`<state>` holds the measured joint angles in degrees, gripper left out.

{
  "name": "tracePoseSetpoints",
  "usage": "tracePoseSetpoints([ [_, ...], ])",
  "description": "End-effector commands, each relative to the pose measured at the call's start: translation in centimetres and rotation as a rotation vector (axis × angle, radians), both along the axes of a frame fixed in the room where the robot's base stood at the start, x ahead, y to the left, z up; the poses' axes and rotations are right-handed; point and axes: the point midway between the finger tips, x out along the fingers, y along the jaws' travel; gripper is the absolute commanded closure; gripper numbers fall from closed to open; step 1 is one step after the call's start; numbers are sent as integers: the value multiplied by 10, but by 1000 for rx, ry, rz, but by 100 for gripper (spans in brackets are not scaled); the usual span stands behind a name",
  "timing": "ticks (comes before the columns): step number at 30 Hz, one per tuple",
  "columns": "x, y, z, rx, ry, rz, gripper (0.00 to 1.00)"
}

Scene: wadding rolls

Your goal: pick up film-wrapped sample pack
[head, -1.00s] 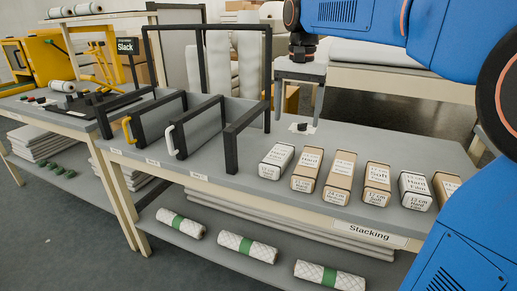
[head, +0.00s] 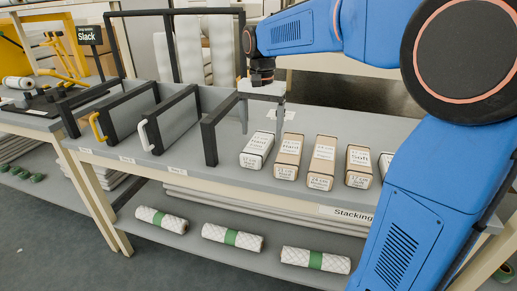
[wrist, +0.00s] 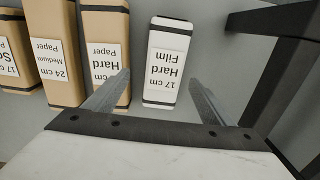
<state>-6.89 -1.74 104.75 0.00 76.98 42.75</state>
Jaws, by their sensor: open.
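The white film-wrapped pack (head: 257,150), with dark edge bands, stands at the left end of a row of packs on the bench top. In the wrist view the white pack (wrist: 170,38) has a label reading "17 cm Hard Film". My gripper (head: 263,118) is open and empty, above the bench behind the pack in the head view. In the wrist view my gripper's fingers (wrist: 159,78) point toward the pack's near end, one on each side of it in the picture. The left finger overlaps the neighbouring brown "Hard Paper" pack (wrist: 104,50). I see no contact.
Several brown packs (head: 322,160) stand to the right; my arm hides the row's right end. A black frame post (head: 209,143) stands close left of the white pack, with handled dividers (head: 168,122) beyond. Wrapped rolls (head: 233,237) lie on the lower shelf.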

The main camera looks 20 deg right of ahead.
Motion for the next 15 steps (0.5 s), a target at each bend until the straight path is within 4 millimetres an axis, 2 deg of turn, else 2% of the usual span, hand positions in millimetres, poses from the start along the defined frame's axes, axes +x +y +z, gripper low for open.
tracePoseSetpoints([
  [7,-1,3,-15,0,1,1,23],
  [15,-2,10,-50,0,1,0,23],
])
